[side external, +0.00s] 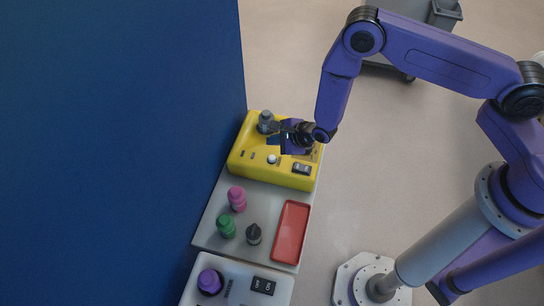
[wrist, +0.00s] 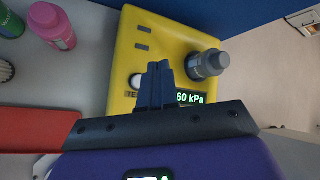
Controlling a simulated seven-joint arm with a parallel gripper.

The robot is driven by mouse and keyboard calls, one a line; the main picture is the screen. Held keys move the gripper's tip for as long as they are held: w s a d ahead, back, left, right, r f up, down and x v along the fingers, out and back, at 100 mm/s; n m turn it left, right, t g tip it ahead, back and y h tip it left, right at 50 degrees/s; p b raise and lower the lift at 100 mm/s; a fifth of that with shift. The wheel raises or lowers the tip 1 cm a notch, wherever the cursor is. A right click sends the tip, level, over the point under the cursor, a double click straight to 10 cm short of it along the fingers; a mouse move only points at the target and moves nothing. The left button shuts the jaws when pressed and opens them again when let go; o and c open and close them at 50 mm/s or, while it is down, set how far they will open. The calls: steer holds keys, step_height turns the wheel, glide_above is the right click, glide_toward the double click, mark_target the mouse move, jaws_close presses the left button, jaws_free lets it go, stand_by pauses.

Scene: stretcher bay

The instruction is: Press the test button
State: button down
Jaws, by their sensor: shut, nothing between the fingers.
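The yellow unit (side external: 240,160) stands at the back of the bench, and it fills the middle of the wrist view (wrist: 125,50). A round white button (side external: 272,158) is on its top; in the wrist view the button (wrist: 135,81) lies just left of my fingers, with a partly hidden label starting "TE" below it. My gripper (side external: 277,127) is over the unit's far half, beside a grey capped canister (wrist: 207,64). In the wrist view my gripper's fingers (wrist: 157,66) are shut and empty, apart from the button in the picture. A display (wrist: 190,99) reads "60 kPa", its left part hidden.
A blue wall (side external: 120,140) borders the left.

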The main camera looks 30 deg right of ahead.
mark_target(269, 156)
steer(key=shift+f, duration=2.55)
steer(key=shift+f, duration=0.15)
steer(key=shift+f, duration=0.3)
steer(key=shift+f, duration=0.8)
stand_by(1.0)
steer(key=shift+r, duration=0.1)
stand_by(0.4)
steer(key=shift+r, duration=1.15)
steer(key=shift+r, duration=0.1)
steer(key=shift+r, duration=2.4)
steer(key=shift+r, duration=0.1)
